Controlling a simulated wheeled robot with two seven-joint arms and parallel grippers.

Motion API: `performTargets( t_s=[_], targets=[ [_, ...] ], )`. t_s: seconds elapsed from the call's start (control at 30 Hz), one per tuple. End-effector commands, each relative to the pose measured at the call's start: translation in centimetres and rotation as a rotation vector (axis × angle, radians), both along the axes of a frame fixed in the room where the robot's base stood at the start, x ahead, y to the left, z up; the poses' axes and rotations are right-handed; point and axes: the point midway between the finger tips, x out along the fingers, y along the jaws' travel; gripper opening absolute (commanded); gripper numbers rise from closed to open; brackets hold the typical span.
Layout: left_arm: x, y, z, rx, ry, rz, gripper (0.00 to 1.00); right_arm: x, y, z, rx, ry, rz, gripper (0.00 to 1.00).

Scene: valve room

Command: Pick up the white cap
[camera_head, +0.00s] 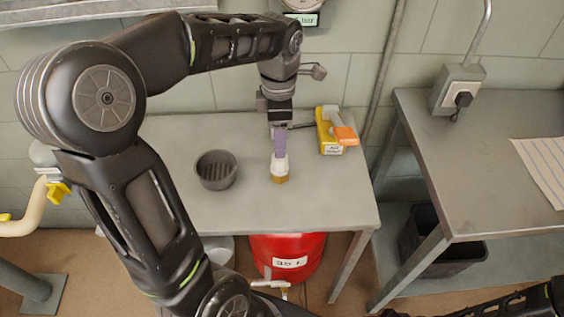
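The white cap (279,164) sits upright on a brass-coloured fitting (279,179) near the middle of the grey metal table (330,205). My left gripper (280,150) comes down from above, with a lavender finger reaching the cap's top. Only one finger shows clearly, and the cap's upper part is partly hidden by it. I cannot tell whether the gripper is open or closed on the cap. Part of my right arm shows at the bottom right corner; its gripper is not in view.
A dark ribbed cup (217,170) stands left of the cap. A yellow box with an orange-handled item (331,135) lies to the right. A second table (460,170) holds a socket box (458,90) and striped paper (548,168). A red bucket (287,250) is below.

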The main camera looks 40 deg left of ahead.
Motion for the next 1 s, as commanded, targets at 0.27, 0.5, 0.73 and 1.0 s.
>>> performTargets(
  t_s=[0.27,0.5,0.73,1.0],
  targets=[
    [0.0,0.0,-0.8,0.000,0.002,0.000,0.58,0.0,0.0,0.1,0.000,0.000,0.000,0.36],
    [0.0,0.0,-2.6,-0.001,0.001,0.000,0.58,0.0,0.0,0.2,0.000,0.000,0.000,0.36],
    [0.0,0.0,-2.6,0.000,0.000,0.000,0.58,0.0,0.0,0.2,0.000,0.000,0.000,0.36],
    [0.0,0.1,-5.4,0.000,0.005,0.000,0.58,0.0,0.0,1.0,0.000,0.000,0.000,0.36]
  ],
)
